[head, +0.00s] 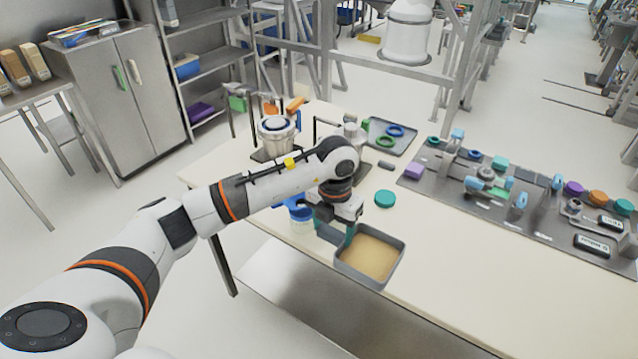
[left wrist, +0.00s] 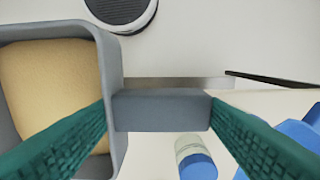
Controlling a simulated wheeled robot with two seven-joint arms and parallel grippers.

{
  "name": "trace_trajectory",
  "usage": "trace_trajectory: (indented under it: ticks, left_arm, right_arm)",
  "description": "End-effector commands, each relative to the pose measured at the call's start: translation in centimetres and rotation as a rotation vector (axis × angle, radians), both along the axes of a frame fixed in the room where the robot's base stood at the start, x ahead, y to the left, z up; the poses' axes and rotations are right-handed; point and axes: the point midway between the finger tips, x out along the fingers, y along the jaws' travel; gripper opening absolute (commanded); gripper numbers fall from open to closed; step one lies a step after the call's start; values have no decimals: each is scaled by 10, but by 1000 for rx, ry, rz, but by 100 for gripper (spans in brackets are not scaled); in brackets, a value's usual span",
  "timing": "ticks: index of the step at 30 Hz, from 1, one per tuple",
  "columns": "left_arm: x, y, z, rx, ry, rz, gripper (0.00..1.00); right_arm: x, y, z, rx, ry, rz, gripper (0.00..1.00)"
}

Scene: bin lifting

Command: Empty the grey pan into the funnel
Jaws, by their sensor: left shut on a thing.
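The grey pan (head: 397,262) holds a layer of tan grainy material and looks about level at the table's front edge. It also shows at the left of the left wrist view (left wrist: 112,75). My left gripper (head: 350,232) is shut on the pan's grey handle, which lies between the green fingers (left wrist: 162,110) in the left wrist view. A blue object (head: 296,207), which looks like the funnel, is left of the gripper over a pale container (head: 302,227), partly hidden by my arm. Blue also shows at the right of the left wrist view (left wrist: 290,138). My right gripper is out of view.
A teal round lid (head: 385,198) lies on the cream table (head: 450,270) behind the pan. A grey tray (head: 402,143) with rings and a dark board (head: 500,215) with several parts stand further back. The table's front right is clear.

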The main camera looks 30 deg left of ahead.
Motion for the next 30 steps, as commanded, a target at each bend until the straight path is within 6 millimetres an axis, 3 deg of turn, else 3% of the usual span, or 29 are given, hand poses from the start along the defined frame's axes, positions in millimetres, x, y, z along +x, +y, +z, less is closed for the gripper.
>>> trace_trajectory:
  ticks: [1, 3, 12, 18, 24, 30]
  left_arm:
    - [5, 3, 11, -2, 2, 139, 42]
    - [11, 9, 15, -2, 3, 351, 42]
    - [30, 32, 28, 0, 1, 1226, 42]
    - [36, 46, 31, -1, 1, 1712, 42]
    - [38, 54, 30, 0, -1, 2006, 42]
    - [38, 57, 29, -29, 18, 2086, 42]
  right_arm:
    - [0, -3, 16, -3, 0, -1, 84]
    - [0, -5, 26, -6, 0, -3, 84]
    - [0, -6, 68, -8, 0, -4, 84]
    - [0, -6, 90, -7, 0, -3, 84]
    - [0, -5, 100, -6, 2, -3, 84]
    - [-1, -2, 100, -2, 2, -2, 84]
